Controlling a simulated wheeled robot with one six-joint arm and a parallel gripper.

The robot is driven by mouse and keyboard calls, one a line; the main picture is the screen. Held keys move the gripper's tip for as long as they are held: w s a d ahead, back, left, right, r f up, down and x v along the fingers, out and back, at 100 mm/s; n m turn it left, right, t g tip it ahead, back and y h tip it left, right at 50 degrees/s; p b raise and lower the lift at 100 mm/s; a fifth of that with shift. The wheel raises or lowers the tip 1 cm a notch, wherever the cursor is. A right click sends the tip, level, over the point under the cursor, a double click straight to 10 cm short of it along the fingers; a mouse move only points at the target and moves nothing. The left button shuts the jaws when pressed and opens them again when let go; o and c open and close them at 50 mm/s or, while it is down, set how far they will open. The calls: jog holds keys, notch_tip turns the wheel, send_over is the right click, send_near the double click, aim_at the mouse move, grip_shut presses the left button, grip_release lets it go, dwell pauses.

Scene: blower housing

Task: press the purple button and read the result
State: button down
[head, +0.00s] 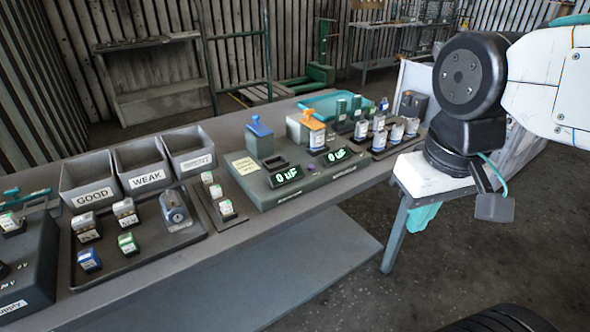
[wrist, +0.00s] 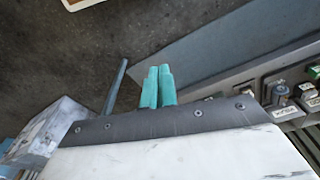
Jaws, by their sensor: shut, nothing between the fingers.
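The grey tester (head: 315,185) stands on the bench with two lit displays. The left display (head: 287,175) and the right display (head: 340,154) both read 0 uF. A small purple button (head: 311,168) appears on the tester's front between them; it is too small to see in detail. My gripper (head: 424,217) hangs to the right of the tester, beyond the bench's front edge, pointing down. In the wrist view its teal fingers (wrist: 157,86) are together and empty, over the floor and apart from the button.
Bins marked GOOD (head: 93,194) and WEAK (head: 148,178) stand at the left, with a third beside them. A dark tray (head: 150,260) holds several small components. Bottle-like parts (head: 379,140) stand right of the tester.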

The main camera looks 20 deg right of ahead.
jog(key=m+t+y, duration=0.4)
jog(key=m+t, duration=0.3)
jog(key=m, duration=1.4)
send_over(311, 167)
jog(key=f, duration=0.2)
jog(key=d+f, duration=0.1)
jog(key=shift+s+f, duration=0.25)
jog(key=shift+f, duration=0.1)
jog(key=shift+y, duration=0.3)
jog(key=shift+f, duration=4.4)
jog(key=shift+f, duration=0.4)
